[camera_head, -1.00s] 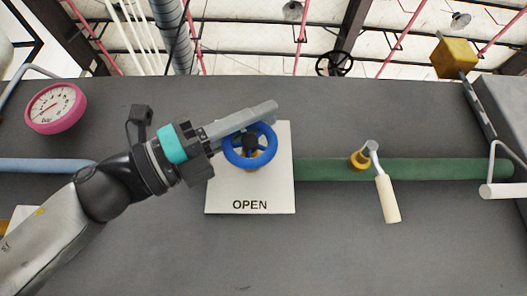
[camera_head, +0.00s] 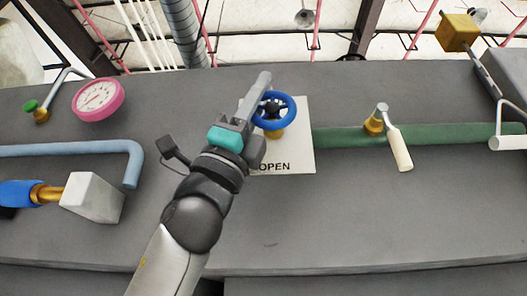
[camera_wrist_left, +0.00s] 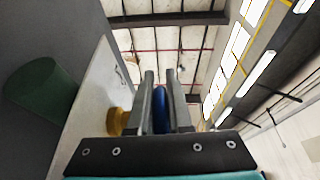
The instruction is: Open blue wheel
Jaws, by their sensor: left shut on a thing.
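The blue wheel (camera_head: 274,110) is mounted on a brass stem in front of a white plate (camera_head: 300,150), which reads "OPEN". My left gripper (camera_head: 259,90) points up along the left side of the wheel, its fingers shut on the rim. In the left wrist view, the blue rim (camera_wrist_left: 160,104) shows edge-on between the two fingers (camera_wrist_left: 160,85), and the brass stem (camera_wrist_left: 118,121) is just to their left. The gripper covers the left part of the wheel and of the plate. My right gripper is not in view.
A green pipe (camera_head: 345,139) runs right from the plate to a valve with a cream handle (camera_head: 399,149). A pink gauge (camera_head: 98,98), a light blue pipe (camera_head: 70,150) and a white block (camera_head: 93,198) are on the left. A yellow box (camera_head: 457,31) is at the upper right.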

